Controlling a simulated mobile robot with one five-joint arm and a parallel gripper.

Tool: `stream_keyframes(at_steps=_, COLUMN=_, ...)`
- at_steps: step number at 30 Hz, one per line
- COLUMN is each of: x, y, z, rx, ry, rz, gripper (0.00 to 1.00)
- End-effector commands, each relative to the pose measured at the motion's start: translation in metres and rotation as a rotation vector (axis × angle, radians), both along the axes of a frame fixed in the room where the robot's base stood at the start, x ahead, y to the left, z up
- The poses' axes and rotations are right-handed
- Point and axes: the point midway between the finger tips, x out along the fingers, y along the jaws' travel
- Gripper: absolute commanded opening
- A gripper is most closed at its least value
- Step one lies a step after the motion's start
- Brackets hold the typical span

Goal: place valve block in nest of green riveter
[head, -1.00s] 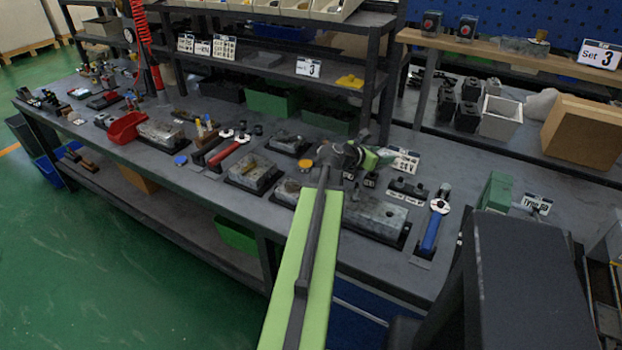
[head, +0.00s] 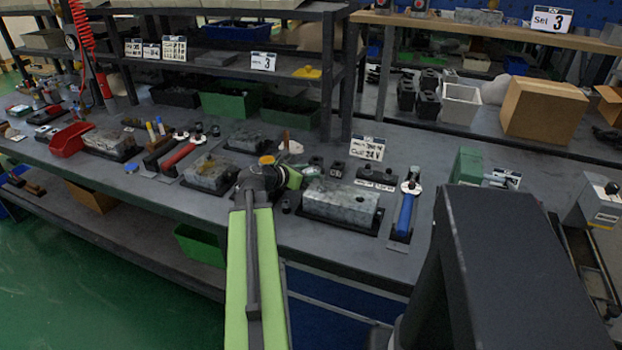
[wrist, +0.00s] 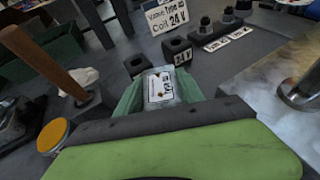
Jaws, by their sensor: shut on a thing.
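In the wrist view the two green fingers of my gripper (wrist: 157,98) stand on either side of a pale grey block with a white printed label, the valve block (wrist: 161,84). They are shut on it. In the head view my gripper (head: 291,178) is over the bench, left of the 24 V sign, and the held block is small and mostly hidden there. A green block-shaped device (head: 467,166) stands on the bench at the right, beside a sign; it may be the green riveter. I cannot make out a nest on it.
Small black coil blocks (wrist: 177,51) and the 24 V sign (head: 367,148) stand behind. A yellow-lidded jar (wrist: 52,134) and a brown handle (wrist: 45,62) are at left.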

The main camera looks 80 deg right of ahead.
Motion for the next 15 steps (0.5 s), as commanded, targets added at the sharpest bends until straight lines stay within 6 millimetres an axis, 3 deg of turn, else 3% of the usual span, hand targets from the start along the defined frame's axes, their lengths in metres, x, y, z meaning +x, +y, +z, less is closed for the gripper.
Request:
stream_keyframes(at_steps=10, x=0.0, y=-0.0001, z=-0.0056, rx=0.0, ry=0.001, rz=0.0, gripper=0.0)
stream_keyframes(at_steps=11, x=0.0, y=0.0, z=-0.0056, rx=0.0, ry=0.0, rz=0.0, gripper=0.47)
stream_keyframes(at_steps=15, x=0.0001, y=-0.0001, z=-0.0043, rx=0.0, ry=0.0, rz=0.0, gripper=0.65)
